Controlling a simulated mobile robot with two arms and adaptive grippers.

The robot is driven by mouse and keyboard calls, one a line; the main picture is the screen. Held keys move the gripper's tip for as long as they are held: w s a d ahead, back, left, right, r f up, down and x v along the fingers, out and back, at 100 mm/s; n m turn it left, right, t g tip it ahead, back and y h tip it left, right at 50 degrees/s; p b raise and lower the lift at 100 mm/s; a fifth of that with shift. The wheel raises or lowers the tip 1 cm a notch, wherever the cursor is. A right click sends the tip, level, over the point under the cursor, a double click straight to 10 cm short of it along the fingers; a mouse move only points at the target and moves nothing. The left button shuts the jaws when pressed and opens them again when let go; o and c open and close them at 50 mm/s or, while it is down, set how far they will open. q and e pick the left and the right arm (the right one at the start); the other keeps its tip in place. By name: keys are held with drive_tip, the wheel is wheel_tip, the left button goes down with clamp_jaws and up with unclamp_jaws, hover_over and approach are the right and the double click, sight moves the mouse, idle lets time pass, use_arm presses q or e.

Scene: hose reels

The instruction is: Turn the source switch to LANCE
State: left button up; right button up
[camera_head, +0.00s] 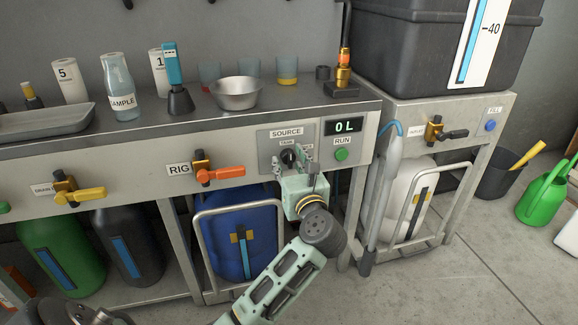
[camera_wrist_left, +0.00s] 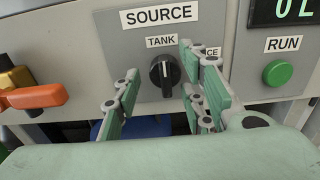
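The source switch (camera_head: 289,157) is a black rotary knob on a grey plate under the SOURCE label (camera_head: 286,132). In the left wrist view the knob (camera_wrist_left: 165,74) has its white mark pointing up, towards the TANK label (camera_wrist_left: 160,42). A second label (camera_wrist_left: 213,51) to the right is mostly behind a finger; only "CE" reads. My left gripper (camera_head: 292,168) is in front of the knob. Its green fingers (camera_wrist_left: 160,88) are open, one on each side of the knob; I cannot tell whether they touch it. My right gripper is not in view.
A green RUN button (camera_head: 341,155) and a display reading 0 L (camera_head: 344,126) are right of the switch. An orange RIG valve handle (camera_head: 220,174) is to the left. A metal bowl (camera_head: 236,92) stands on the counter above. A blue canister (camera_head: 232,245) is below.

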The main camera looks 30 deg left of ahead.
use_arm(q)
drive_tip(key=shift+c, duration=0.3)
clamp_jaws()
idle(0.3)
